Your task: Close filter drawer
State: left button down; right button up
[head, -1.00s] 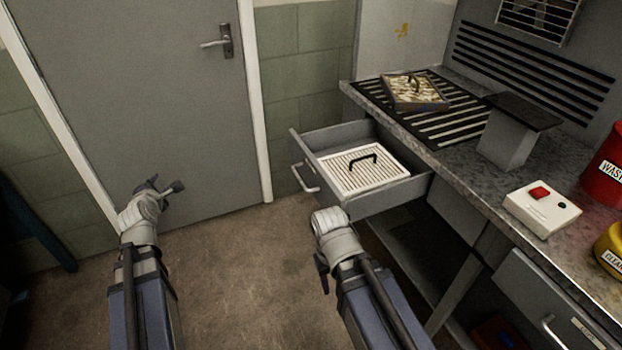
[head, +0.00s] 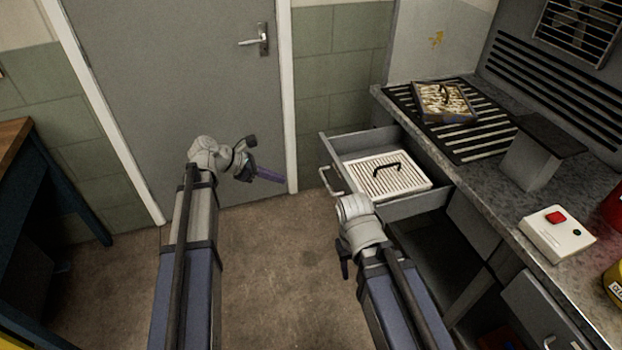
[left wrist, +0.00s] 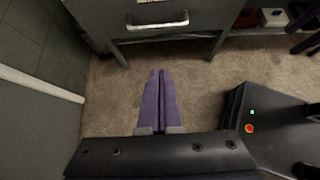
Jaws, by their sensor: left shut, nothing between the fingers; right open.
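The grey filter drawer (head: 408,207) stands pulled out from under the bench, with its metal handle (head: 332,182) on the front. A white slatted filter (head: 386,178) with a black handle lies inside it. In the left wrist view the drawer front (left wrist: 205,13) and its handle (left wrist: 157,23) are at the top. My left gripper (head: 266,174) is left of the drawer front, apart from it, with its purple fingers (left wrist: 159,100) shut and empty. My right gripper (head: 344,262) is low in front of the drawer, open and partly hidden by its own wrist.
On the bench, a dirty filter (head: 443,102) lies on a slotted grille (head: 475,133), near a grey block stand (head: 535,155) and a white box with a red button (head: 556,232). A grey door (head: 170,90) is behind my left arm. A dark table (head: 50,190) stands at left. Floor before the drawer is clear.

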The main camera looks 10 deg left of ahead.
pick_arm(q)
jog(key=w+d+f+b, duration=0.5)
jog(key=d, duration=0.5)
jog(key=shift+d+f, duration=0.25)
jog(key=shift+f, duration=0.05)
jog(key=w+d, duration=0.4)
jog(key=d, duration=0.4)
jog(key=w+d, duration=0.3)
jog(key=d, duration=0.6)
jog(key=w+d, duration=0.4)
jog(key=d, duration=0.4)
jog(key=shift+w+d, duration=0.3)
jog(key=shift+d, duration=0.1)
jog(key=shift+w+d, duration=0.1)
